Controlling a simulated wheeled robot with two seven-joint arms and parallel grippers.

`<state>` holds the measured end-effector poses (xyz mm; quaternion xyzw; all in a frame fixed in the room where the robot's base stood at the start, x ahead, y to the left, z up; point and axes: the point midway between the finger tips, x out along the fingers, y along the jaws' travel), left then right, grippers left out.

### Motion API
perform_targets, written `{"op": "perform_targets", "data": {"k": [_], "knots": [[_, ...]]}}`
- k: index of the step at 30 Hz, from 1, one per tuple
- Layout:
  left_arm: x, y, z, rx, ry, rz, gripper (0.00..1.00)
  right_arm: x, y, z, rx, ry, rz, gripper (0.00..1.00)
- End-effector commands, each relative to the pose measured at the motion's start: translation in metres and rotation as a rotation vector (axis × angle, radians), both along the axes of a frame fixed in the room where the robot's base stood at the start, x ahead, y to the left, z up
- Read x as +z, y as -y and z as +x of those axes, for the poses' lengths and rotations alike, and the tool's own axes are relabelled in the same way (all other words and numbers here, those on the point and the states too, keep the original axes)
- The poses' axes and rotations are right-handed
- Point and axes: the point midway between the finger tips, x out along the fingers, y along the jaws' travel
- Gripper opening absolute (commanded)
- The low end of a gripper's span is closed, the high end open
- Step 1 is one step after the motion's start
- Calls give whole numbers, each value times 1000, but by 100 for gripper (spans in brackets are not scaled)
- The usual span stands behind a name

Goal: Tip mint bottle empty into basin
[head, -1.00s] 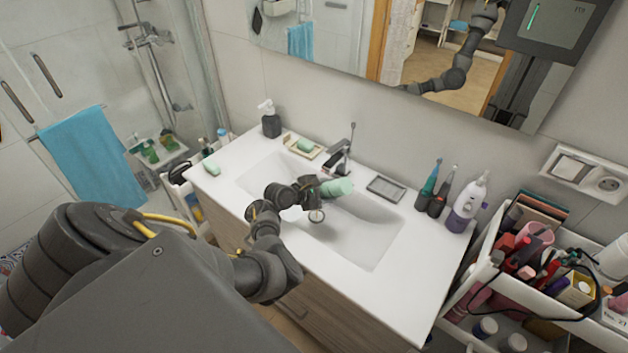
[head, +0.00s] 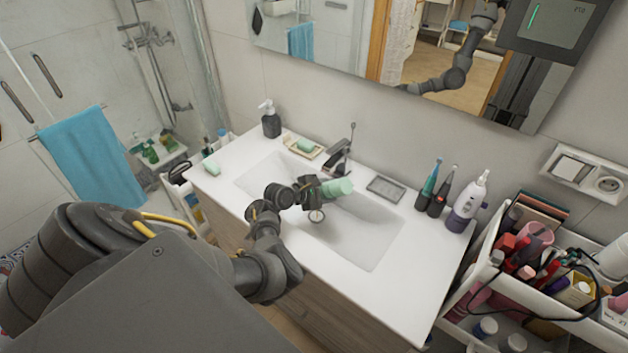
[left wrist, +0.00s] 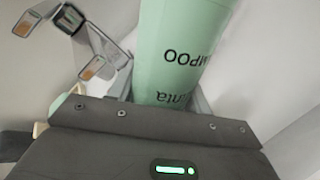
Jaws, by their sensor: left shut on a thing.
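The mint bottle (head: 338,187) is held by my left gripper (head: 320,189) above the white basin (head: 365,240). In the head view it lies about on its side, its visible end toward the right. In the left wrist view the mint bottle (left wrist: 182,50) shows upside-down lettering and stands out beyond the gripper body. The fingertips are largely hidden there. I cannot see any liquid coming out. My right gripper is not seen at the counter.
The faucet (head: 338,158) stands just behind the bottle. A soap dish (head: 303,146), a grey tray (head: 385,189), toothbrushes (head: 432,187) and a white-purple bottle (head: 467,202) line the back of the counter. A full cart (head: 490,270) is at the right. The front counter is clear.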

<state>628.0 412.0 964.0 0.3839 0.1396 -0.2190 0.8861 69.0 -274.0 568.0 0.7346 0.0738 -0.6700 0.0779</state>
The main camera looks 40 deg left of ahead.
Motion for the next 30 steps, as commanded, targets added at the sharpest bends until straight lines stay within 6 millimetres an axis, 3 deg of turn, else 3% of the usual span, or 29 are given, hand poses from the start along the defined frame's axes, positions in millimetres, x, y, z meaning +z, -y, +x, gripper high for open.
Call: {"op": "perform_targets", "data": {"k": [15,21,30], "knots": [[0,0,0,0,0,1,25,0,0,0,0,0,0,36],[-9,9,0,-1,-28,248,25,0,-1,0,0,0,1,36],[-11,9,1,-1,-32,296,25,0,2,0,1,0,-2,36]]}}
